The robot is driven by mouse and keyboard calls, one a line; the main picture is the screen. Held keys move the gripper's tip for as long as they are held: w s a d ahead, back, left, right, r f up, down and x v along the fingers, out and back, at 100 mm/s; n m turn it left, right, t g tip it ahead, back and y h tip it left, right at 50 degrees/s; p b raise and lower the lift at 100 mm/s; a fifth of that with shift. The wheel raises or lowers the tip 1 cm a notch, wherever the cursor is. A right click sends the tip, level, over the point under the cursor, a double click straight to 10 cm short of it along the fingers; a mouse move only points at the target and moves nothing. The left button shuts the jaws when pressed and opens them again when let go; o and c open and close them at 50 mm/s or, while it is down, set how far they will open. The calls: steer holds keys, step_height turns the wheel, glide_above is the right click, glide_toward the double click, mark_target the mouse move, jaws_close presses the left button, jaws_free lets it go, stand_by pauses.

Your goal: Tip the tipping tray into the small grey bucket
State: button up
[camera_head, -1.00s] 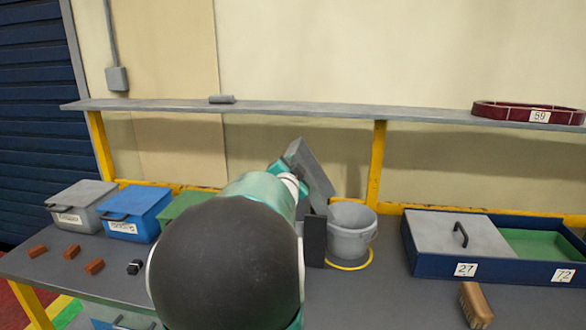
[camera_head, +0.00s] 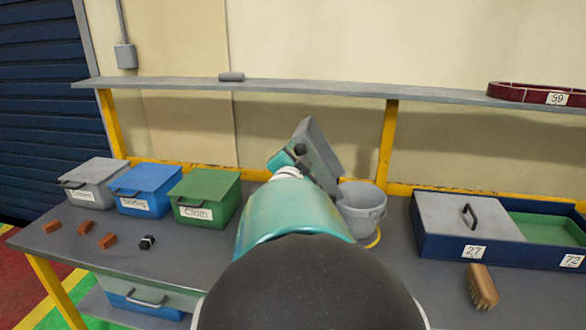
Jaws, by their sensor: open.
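The grey tipping tray (camera_head: 321,150) stands steeply tilted at the back middle of the bench, its lower end just above the left rim of the small grey bucket (camera_head: 369,211). The bucket stands upright, its left side partly hidden by my arm. My gripper (camera_head: 298,155) is at the tray's left side, close to a small dark knob-like part; I cannot tell whether they touch. The gripper is open, but its fingers are mostly hidden behind my teal arm. The insides of the tray and bucket cannot be made out.
Grey, blue (camera_head: 143,188) and green (camera_head: 207,199) lidded boxes stand at left, with small brown blocks (camera_head: 85,227) in front. A navy two-part tray (camera_head: 440,246) and a brush (camera_head: 481,286) are at right. A shelf (camera_head: 300,88) runs above.

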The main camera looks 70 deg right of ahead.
steer(key=a, duration=0.5)
steer(key=shift+s+a, duration=0.25)
steer(key=shift+s, duration=0.15)
